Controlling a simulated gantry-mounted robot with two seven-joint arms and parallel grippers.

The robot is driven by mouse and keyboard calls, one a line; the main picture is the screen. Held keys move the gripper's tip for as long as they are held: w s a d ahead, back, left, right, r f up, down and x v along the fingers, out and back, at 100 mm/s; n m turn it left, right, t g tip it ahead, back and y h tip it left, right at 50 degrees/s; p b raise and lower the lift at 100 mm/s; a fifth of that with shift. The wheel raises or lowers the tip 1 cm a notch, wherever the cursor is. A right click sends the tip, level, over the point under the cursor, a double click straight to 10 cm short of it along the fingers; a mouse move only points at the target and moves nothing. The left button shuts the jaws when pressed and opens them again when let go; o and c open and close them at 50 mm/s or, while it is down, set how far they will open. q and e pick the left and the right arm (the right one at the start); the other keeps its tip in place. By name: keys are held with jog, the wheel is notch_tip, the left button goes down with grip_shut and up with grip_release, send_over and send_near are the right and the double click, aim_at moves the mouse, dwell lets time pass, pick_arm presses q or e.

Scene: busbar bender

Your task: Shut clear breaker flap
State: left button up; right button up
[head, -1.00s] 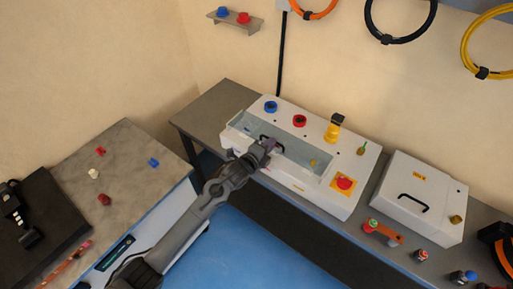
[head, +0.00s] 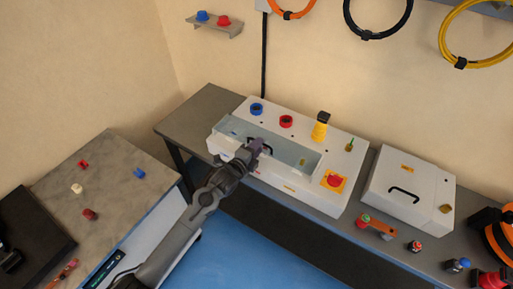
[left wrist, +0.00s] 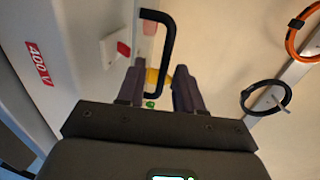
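The clear breaker flap (head: 290,150) is a see-through bluish panel over the recess of the white breaker box (head: 300,196). How far it is tilted is hard to tell. My left gripper (head: 257,147) is at the flap's black handle, which it mostly covers in the head view. In the left wrist view, the black handle (left wrist: 168,45) reaches down between the two dark fingertips of my left gripper (left wrist: 158,88). The fingers are apart, with gaps beside the handle; I cannot tell whether either touches it. My right gripper is not in view.
The box carries a blue ring (head: 257,109), a red ring (head: 286,121), a yellow-black switch (head: 320,126) and a red stop button (head: 333,181). A white lidded case (head: 408,190) stands to its right. A grey side table (head: 110,170) holds small parts at the left.

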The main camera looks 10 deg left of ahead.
pick_arm(q)
jog(key=shift+s, duration=0.1)
jog(key=v, duration=1)
jog(key=shift+s+a, duration=0.2)
jog(key=shift+s, duration=0.05)
jog(key=shift+r, duration=0.1)
